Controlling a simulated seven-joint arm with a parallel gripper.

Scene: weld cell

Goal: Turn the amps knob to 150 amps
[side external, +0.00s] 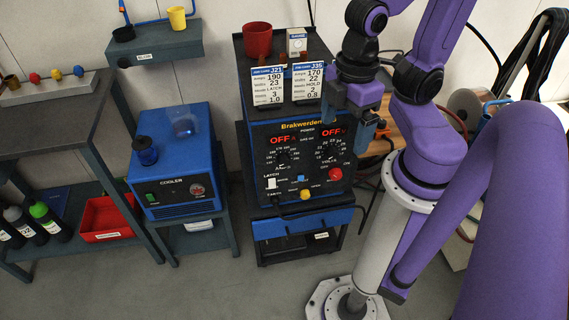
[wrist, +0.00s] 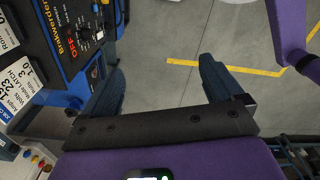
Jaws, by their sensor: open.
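The amps knob (side external: 283,158) is a dark dial on the left of the black front panel of the blue Brakwerden welder (side external: 304,170). The volts knob (side external: 330,154) is to its right. Both red displays above them read OFF. The amps pointer is too small to read. My gripper (side external: 350,118) is open and empty, in front of the panel's upper right and apart from both knobs. In the wrist view the open jaws (wrist: 158,68) have bare floor between them. One dial (wrist: 84,33) shows at the upper left there; I cannot tell which one.
Two job cards, J21 (side external: 267,87) and J35 (side external: 308,82), stand on the welder's top front edge, with a red cup (side external: 257,40) behind. A red button (side external: 335,174), a yellow knob (side external: 306,195) and a white latch switch (side external: 271,184) are lower on the panel. A blue cooler (side external: 175,165) stands left.

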